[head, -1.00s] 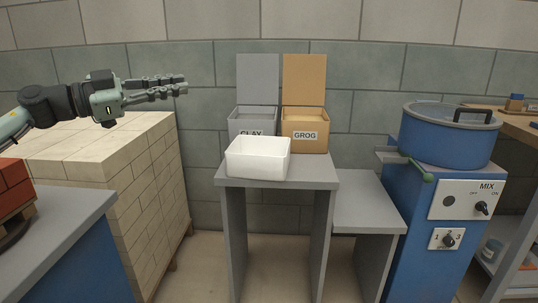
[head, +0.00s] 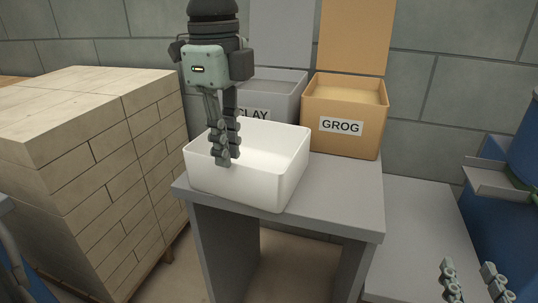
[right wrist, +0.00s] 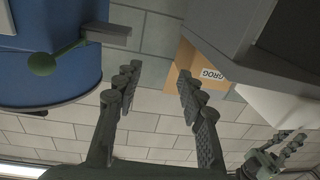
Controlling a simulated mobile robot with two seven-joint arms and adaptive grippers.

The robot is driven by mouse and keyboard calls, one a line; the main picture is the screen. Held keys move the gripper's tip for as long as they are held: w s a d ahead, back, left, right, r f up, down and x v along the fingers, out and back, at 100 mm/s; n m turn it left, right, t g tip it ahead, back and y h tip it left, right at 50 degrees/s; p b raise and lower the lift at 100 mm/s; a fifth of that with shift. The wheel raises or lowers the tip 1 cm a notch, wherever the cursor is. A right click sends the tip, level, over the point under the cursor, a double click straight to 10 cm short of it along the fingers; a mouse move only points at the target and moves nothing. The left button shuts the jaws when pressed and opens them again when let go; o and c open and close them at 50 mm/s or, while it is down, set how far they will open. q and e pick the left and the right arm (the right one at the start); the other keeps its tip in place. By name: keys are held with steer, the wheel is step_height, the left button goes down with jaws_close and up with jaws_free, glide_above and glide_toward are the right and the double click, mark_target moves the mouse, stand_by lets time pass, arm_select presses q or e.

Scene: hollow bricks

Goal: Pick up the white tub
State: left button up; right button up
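The white tub (head: 245,185) stands upright and empty on the grey table, and part of it shows at the right of the right wrist view (right wrist: 275,106). My left gripper (head: 225,152) points down over the tub's left front part. Its fingers overlap in the head view and hide a bit of the tub. In the right wrist view the left gripper (right wrist: 286,144) shows two fingers slightly apart. I cannot tell whether they touch the tub. My right gripper (head: 472,282) is open and empty at the lower right, with its fingers wide apart in its wrist view (right wrist: 150,92).
The grey table (head: 340,195) also holds the CLAY box (head: 285,92) and the orange GROG box (head: 342,110), both with raised lids, close behind the tub. A pale brick stack (head: 90,150) stands left. A lower grey surface (head: 415,225) and blue mixer (head: 520,215) are right.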

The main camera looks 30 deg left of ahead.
mark_target(231, 198)
arm_select(q)
steer(key=shift+f, duration=0.35)
step_height(231, 198, down, 7)
steer(key=shift+a+f+b, duration=0.1)
steer(key=shift+f+b, duration=0.05)
steer(key=shift+b, duration=0.15)
jaws_close()
arm_select(e)
steer(key=r, duration=0.1)
steer(key=r+t, duration=0.1)
steer(key=a+r+y, duration=0.1)
steer(key=shift+s+a+r+t, duration=0.1)
steer(key=shift+s+r+t, duration=0.05)
steer(key=shift+s+t, duration=0.15)
arm_select(q)
steer(key=shift+w, duration=0.1)
